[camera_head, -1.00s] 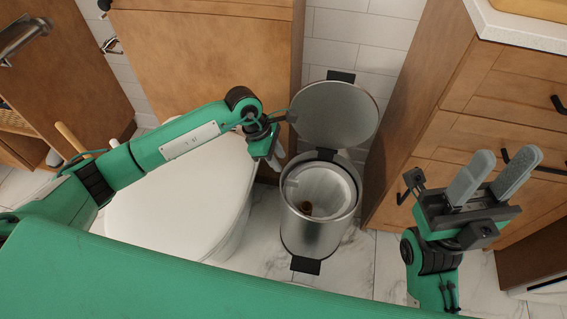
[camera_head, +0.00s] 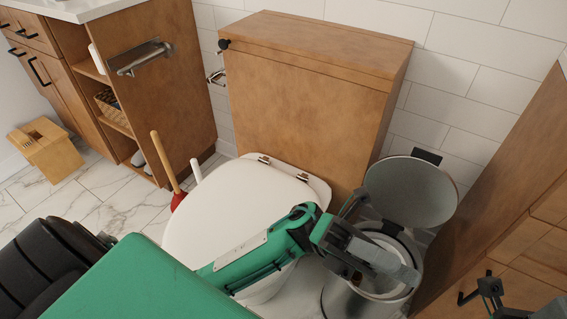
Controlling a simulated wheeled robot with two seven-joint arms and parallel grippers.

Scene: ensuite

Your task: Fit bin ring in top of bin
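The metal pedal bin (camera_head: 345,300) stands at the lower right beside the toilet, with its round grey lid (camera_head: 411,191) tipped open against the wall. A pale round rim and lining show in its mouth, partly covered by my arm. I cannot make out the bin ring as a separate piece. My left gripper (camera_head: 384,262) is over the bin's mouth, its grey fingers pointing right and down. Whether they are apart or hold anything is unclear. My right gripper (camera_head: 548,312) is mostly cut off at the bottom right corner, away from the bin.
The white toilet (camera_head: 215,215) is left of the bin, its wooden cistern box (camera_head: 300,95) behind. Wooden cabinets (camera_head: 540,180) close in on the right. A red plunger (camera_head: 178,198) stands left of the toilet. A wooden stool (camera_head: 47,152) is far left on open marble floor.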

